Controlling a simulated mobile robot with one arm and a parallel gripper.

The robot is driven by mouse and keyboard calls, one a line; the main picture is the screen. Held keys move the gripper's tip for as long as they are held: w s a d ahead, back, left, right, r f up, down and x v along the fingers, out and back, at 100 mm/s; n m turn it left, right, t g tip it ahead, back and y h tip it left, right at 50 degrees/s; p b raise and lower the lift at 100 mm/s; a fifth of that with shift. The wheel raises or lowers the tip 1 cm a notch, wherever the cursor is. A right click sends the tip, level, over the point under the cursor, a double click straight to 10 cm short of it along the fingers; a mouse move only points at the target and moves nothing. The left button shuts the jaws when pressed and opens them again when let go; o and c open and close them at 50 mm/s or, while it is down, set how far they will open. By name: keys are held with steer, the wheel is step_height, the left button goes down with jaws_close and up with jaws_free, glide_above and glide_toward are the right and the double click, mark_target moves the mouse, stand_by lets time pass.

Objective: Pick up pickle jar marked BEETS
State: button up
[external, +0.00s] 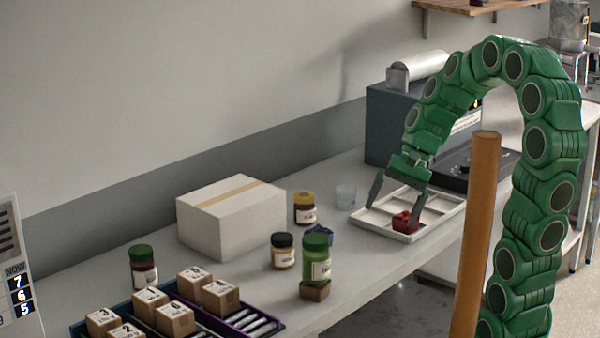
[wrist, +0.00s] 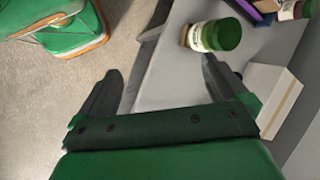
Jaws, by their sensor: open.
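A dark red jar with a green lid and a pale label (external: 144,272) stands at the left of the bench. A similar jar (wrist: 290,10) shows at the top right of the wrist view. A green jar with a green lid (external: 316,262) sits on a small wooden block; it seems to be the jar (wrist: 205,37) nearest my fingers in the wrist view. A yellow-lidded purple jar (external: 305,212) and a black-lidded jar (external: 283,254) stand nearby. The label words are too small to read. My gripper (external: 396,212) is open and empty, above the white tray, well right of the jars.
A white carton (external: 230,220) stands behind the jars. Small cardboard boxes (external: 172,315) fill the front-left trays. The white divided tray (external: 440,218) holds a red item (external: 405,221). A wooden post (external: 476,230) rises before the bench.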

steer(key=w+a+m+g+y, duration=0.1)
steer(key=w+a+y, duration=0.15)
steer(key=a, duration=0.75)
steer(key=w+a+m+g+y, duration=0.1)
steer(key=w+a+m, duration=0.15)
steer(key=a, duration=0.65)
steer(key=m+y, duration=0.4)
steer(key=m, duration=0.5)
glide_toward(143, 264)
steer(key=shift+n, duration=0.25)
steer(key=w+a+f, duration=0.1)
steer(key=w+f, duration=0.1)
steer(key=f, duration=0.1)
steer(key=shift+w+a, duration=0.35)
steer(key=shift+a, duration=0.05)
steer(key=shift+s+a+f+y, duration=0.15)
steer(key=shift+a+f+y, duration=0.1)
steer(key=shift+a+f, duration=0.3)
steer(key=shift+s+r+x, duration=0.15)
steer(key=shift+x, duration=1.6)
steer(key=shift+s+r+x, duration=0.1)
steer(key=shift+r+x, duration=0.05)
steer(key=shift+x, duration=1.65)
steer(key=shift+r, duration=0.1)
steer(key=c, duration=1.4)
